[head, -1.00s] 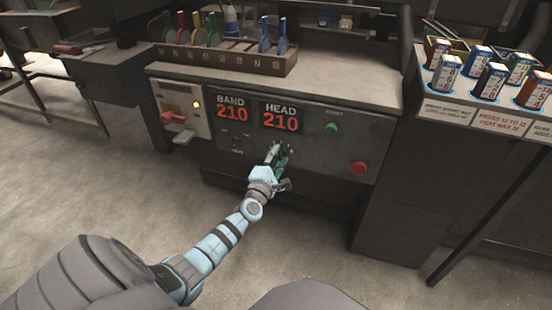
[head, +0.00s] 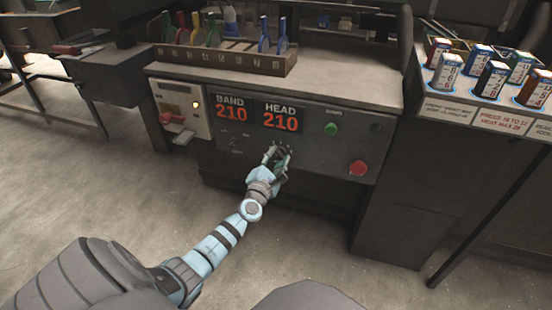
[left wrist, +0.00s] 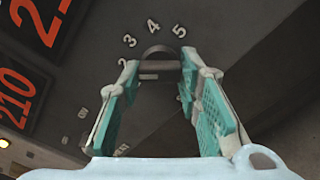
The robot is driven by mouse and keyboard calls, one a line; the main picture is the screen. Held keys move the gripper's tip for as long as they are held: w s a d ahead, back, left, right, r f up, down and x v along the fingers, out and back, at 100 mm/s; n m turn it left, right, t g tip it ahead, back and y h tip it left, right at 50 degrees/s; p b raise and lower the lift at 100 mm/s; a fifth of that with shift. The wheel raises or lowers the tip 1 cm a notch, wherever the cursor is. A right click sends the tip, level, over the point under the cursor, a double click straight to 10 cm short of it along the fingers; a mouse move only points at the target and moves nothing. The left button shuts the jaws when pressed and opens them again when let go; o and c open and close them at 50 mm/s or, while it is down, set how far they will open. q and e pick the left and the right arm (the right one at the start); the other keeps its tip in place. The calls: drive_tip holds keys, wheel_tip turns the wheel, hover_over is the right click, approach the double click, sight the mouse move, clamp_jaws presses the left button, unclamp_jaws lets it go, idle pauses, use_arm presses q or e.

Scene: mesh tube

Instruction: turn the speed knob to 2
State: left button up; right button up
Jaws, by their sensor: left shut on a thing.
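The speed knob (left wrist: 160,68) is a dark round knob on the front panel, seen in the left wrist view between my fingertips. Pale numbers 2, 3, 4 and 5 arc around its upper side, the 2 (left wrist: 122,62) at its left. I cannot tell which number it points to. My left gripper (left wrist: 158,80) has teal-padded fingers, one on each side of the knob, and is shut on it. In the head view my left gripper (head: 277,155) reaches the panel below the HEAD display and hides most of the knob. My right gripper is not in view.
The panel (head: 310,150) carries BAND (head: 231,108) and HEAD (head: 280,117) displays, both reading 210, a green button (head: 331,129) and a red button (head: 358,168). A tool rack (head: 220,56) stands on top. Boxes stand on a shelf at right.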

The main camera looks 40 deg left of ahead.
use_arm(q)
drive_tip(key=shift+f, duration=0.15)
drive_tip(key=o, duration=1.2)
drive_tip(key=shift+c, duration=0.2)
drive_tip(key=v, duration=1.2)
